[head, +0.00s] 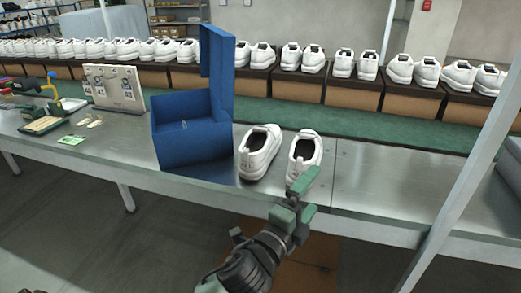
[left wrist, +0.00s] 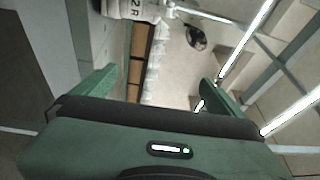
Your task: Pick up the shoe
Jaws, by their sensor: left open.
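Two white shoes stand side by side on the metal table, the left-hand shoe (head: 258,153) and the right-hand shoe (head: 303,152). My left gripper (head: 306,198) is open and empty at the table's front edge, just in front of the right-hand shoe, and one finger overlaps its near end in the head view. In the left wrist view the open fingers (left wrist: 152,92) have nothing between them. I cannot tell whether the gripper touches the shoe. My right gripper is not in view.
An open blue box (head: 190,128) with its lid raised stands left of the shoes on the table (head: 400,190). A green strip (head: 390,131) and a row of shoes on boxes run behind. The table right of the shoes is clear. A pale post (head: 460,165) crosses at the right.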

